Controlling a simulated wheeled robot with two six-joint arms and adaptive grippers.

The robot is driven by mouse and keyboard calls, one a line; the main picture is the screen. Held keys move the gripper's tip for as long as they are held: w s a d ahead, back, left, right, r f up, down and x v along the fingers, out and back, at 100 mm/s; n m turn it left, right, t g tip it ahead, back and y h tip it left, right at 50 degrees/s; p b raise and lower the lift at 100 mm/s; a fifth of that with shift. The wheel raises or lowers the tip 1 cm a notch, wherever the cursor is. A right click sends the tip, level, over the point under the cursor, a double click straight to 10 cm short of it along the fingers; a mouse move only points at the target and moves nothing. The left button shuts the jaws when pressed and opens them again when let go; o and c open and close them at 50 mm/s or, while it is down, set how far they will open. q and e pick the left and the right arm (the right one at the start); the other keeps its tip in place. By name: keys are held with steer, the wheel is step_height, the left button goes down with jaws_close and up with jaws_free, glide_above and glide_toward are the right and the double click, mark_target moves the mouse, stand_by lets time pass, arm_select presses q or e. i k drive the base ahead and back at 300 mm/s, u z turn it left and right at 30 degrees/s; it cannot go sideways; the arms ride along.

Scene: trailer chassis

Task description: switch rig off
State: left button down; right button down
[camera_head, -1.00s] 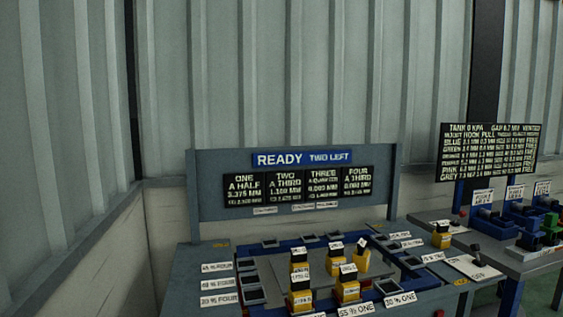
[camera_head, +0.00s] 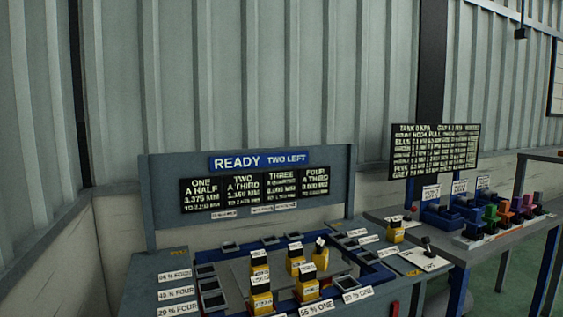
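The rig is a blue-grey bench (camera_head: 142,288) with an upright panel behind it. Its blue sign (camera_head: 260,161) reads "READY TWO LEFT". A black switch lever (camera_head: 427,246) stands on a white labelled plate (camera_head: 424,262) at the bench's right side. The plate's lettering is too small to read surely, and I cannot tell which way the lever is set. Neither of my grippers is in view.
Several yellow blocks with black, labelled tops (camera_head: 308,280) stand on the bench among dark square sockets. Another yellow block (camera_head: 396,233) stands near the lever. A second bench (camera_head: 492,244) with coloured parts and a text board (camera_head: 435,150) is to the right.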

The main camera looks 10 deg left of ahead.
mark_target(425, 240)
steer(key=z, duration=1.05)
steer(key=i, duration=1.25)
steer(key=u, duration=0.05)
